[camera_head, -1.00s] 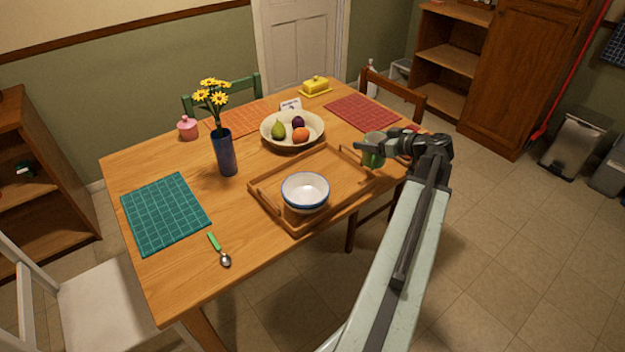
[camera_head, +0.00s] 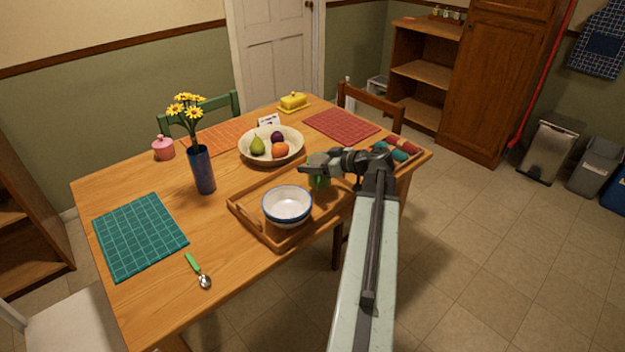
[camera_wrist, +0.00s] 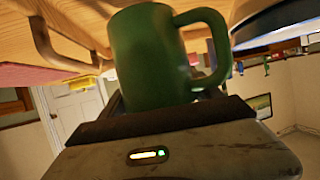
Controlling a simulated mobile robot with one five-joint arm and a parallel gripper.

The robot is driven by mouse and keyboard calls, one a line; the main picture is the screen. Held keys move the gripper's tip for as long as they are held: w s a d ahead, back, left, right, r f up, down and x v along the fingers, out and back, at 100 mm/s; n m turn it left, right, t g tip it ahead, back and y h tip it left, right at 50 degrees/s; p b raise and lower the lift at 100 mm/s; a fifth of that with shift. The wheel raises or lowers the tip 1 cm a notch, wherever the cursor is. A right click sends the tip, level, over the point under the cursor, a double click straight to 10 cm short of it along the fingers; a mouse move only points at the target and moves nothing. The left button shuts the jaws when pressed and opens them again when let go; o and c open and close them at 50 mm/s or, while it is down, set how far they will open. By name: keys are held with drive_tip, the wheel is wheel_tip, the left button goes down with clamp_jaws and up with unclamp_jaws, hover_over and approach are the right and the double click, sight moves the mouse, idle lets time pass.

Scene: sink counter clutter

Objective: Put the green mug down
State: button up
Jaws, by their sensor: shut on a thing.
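The green mug (camera_wrist: 150,55) fills the middle of the wrist view, with its handle to the right. My gripper (camera_wrist: 165,105) is shut on it. In the head view my gripper (camera_head: 318,168) covers most of the mug (camera_head: 319,183), which shows below the jaws at the back right part of the wooden tray (camera_head: 262,236). I cannot tell whether the mug touches the tray. A white bowl with a blue rim (camera_head: 287,205) sits in the tray, to the left of and nearer than the mug.
A fruit bowl (camera_head: 252,158) stands behind the tray. A blue vase of yellow flowers (camera_head: 203,170) is to the left. A green-handled spoon (camera_head: 197,270) and teal mat (camera_head: 140,235) lie front left.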

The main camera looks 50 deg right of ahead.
wheel_tip(320, 180, down, 4)
drive_tip(key=b, duration=0.4)
drive_tip(key=shift+r+p, duration=0.25)
drive_tip(key=shift+p, duration=0.05)
drive_tip(key=shift+f, duration=0.15)
drive_tip(key=o, duration=1.7)
drive_tip(key=shift+r, duration=0.25)
drive_tip(key=p+v, duration=0.4)
drive_tip(key=v, duration=0.8)
drive_tip(key=shift+f+p, duration=0.15)
drive_tip(key=shift+p, duration=0.15)
